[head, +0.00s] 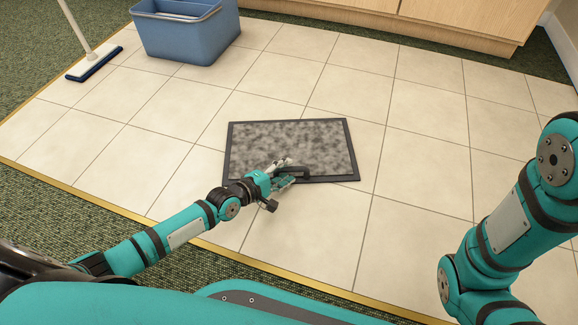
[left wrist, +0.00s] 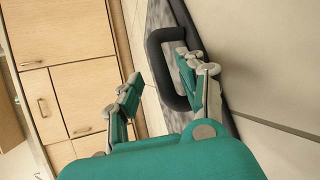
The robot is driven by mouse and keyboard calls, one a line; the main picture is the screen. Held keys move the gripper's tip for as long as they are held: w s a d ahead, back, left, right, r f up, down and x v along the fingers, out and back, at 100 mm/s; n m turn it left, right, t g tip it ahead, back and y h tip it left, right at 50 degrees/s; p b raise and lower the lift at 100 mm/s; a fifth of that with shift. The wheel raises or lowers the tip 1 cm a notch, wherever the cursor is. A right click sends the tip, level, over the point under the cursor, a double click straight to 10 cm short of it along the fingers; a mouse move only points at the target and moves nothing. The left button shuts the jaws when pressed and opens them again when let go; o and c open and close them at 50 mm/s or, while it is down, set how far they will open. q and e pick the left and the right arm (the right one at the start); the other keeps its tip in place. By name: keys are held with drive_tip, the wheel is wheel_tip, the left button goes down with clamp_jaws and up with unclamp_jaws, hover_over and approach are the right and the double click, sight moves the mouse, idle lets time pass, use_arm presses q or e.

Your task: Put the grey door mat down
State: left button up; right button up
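The grey door mat (head: 300,142), mottled grey with a dark border, lies flat on the pale tiles in the middle of the head view. A dark loop handle (left wrist: 153,62) stands at its near edge in the left wrist view. My left gripper (head: 286,172) is over the mat's near edge, beside the handle. In the left wrist view its fingers (left wrist: 158,75) are wide apart, with nothing clamped between them. One finger overlaps the handle loop; whether it touches is unclear. My right arm shows at the right, but its gripper is out of view.
A blue bucket (head: 185,35) and a mop with a blue head (head: 94,63) stand at the back left. Wooden cabinets (head: 470,18) line the back. Green carpet (head: 140,225) borders the tiles along a yellow edge strip. The tiles around the mat are clear.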

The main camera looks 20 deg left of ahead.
use_arm(q)
drive_tip(key=p+v, duration=0.4)
drive_tip(key=v, duration=0.6)
drive_tip(key=shift+r+p, duration=0.1)
drive_tip(key=shift+p, duration=0.3)
